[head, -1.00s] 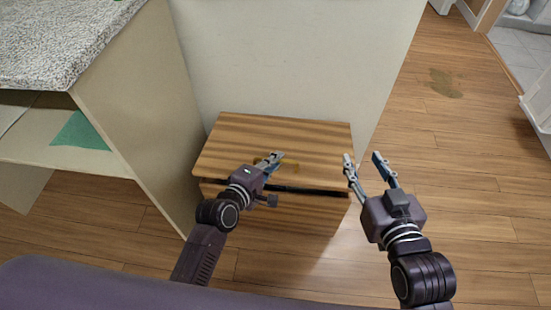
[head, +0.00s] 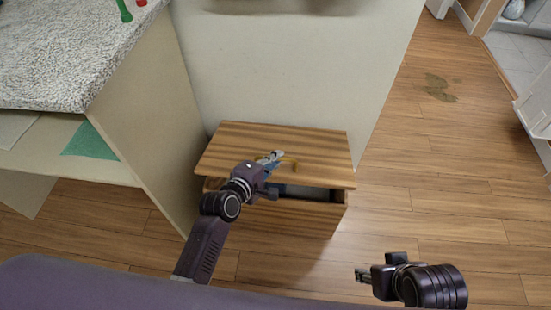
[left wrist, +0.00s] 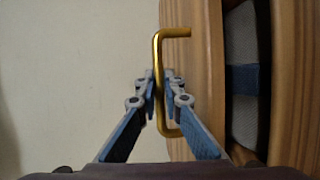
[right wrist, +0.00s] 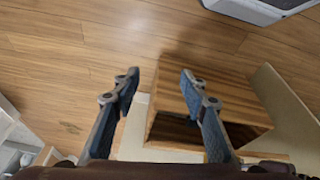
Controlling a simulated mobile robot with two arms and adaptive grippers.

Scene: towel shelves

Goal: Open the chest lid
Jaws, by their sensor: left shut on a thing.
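The wooden chest (head: 285,218) stands against the pale wall in the head view. Its striped lid (head: 290,145) is raised a little at the front, and a dark gap (head: 310,193) shows between lid and box. My left gripper (head: 275,157) is at the lid's front part. In the left wrist view, my left gripper (left wrist: 160,88) is shut on the brass lid handle (left wrist: 157,60). My right gripper (head: 362,275) is right of and in front of the chest, apart from it. In the right wrist view, the right gripper's fingers (right wrist: 158,85) are spread and empty.
A counter with a speckled top (head: 70,50) stands left of the chest, with a green cloth (head: 90,143) on its shelf. A pale wall (head: 290,70) is behind the chest. The wood floor (head: 430,180) to the right is clear apart from a stain (head: 440,87).

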